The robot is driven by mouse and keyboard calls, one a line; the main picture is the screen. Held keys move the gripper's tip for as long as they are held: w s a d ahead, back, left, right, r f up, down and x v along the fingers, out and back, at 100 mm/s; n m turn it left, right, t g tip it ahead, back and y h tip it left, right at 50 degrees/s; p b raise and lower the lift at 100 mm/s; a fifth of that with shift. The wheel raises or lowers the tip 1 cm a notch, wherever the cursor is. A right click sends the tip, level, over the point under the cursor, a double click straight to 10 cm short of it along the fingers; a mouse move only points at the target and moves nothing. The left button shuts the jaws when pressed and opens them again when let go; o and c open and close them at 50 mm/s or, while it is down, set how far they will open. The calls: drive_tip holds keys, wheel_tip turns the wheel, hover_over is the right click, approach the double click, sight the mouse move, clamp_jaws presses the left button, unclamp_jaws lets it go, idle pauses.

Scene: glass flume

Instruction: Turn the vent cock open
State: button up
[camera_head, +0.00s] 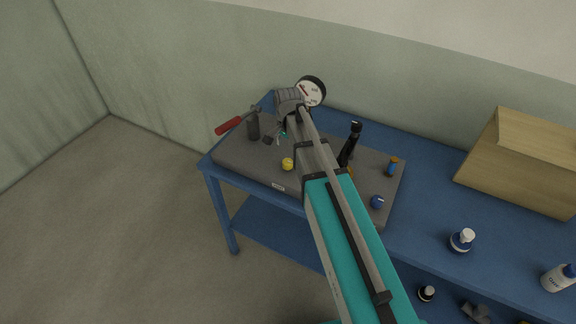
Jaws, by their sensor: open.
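A valve with a red lever handle (229,125) on a dark upright body (253,125) stands at the left end of a grey panel (240,160) on a blue bench. I cannot tell for sure whether this is the vent cock. My gripper (274,138) is small and partly hidden by my wrist; its fingers are open, just right of the dark valve body and apart from the red handle. Nothing shows between the fingers. My arm hides the middle of the panel.
A round white gauge (311,92) stands behind my wrist. A yellow knob (287,164), a black upright lever (349,144) and blue knobs (377,202) are on the panel. A wooden box (520,163) and bottles (462,240) stand on the blue bench (420,245) at right.

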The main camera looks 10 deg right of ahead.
sight(288, 161)
drive_tip(key=shift+f+b, duration=3.35)
drive_tip(key=shift+f, duration=0.3)
drive_tip(key=c, duration=1.1)
drive_tip(key=shift+c, duration=0.2)
